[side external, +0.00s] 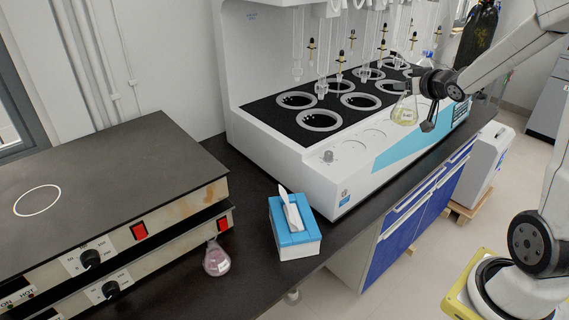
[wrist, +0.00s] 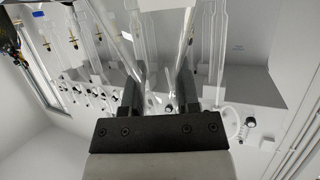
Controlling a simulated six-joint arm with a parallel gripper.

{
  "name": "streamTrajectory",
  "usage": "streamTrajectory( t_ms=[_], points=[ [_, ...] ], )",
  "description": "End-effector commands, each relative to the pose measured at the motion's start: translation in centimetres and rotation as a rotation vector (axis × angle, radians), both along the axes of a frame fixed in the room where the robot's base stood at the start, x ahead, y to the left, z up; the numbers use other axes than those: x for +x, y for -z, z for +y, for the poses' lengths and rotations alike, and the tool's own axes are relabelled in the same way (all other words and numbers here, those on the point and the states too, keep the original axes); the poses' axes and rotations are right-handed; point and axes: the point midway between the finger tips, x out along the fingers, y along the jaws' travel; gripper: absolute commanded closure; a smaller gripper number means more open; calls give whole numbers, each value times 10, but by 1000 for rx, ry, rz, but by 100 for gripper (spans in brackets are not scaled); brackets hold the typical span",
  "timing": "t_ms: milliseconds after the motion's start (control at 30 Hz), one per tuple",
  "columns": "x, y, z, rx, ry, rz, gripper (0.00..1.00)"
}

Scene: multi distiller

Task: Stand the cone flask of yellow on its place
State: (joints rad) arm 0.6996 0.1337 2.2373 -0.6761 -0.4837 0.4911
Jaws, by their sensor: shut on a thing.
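The cone flask of yellow (side external: 404,113) is clear glass with yellow liquid and a white label. It is held in the air in front of the right part of the distiller (side external: 300,150). My gripper (side external: 418,90) is shut on it near its neck; in the wrist view my gripper's two dark fingers (wrist: 160,88) stand with clear glass between them. The flask's outline is hard to make out there. The distiller's black top has several ringed wells (side external: 320,120). Faint round marks (side external: 347,145) lie on its white front ledge. Which place belongs to the flask cannot be told.
Glass tubes (side external: 297,60) hang above the wells. A pink flask (side external: 216,259) stands by the hot plates (side external: 110,190) at left. A blue tissue box (side external: 294,240) sits on the dark bench. Bottles stand behind my gripper.

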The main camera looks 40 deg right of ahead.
Motion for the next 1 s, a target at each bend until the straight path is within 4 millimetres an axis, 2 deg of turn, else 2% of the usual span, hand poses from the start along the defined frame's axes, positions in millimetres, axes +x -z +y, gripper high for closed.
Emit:
streamTrajectory(
  t_ms=[233, 467, 1000],
  points=[
    [-4, -2, -5, 0, 12, -1, 100],
    [2, 1, -8, 0, 12, 0, 100],
    [53, 27, -35, 1, 10, 1, 100]
  ],
)
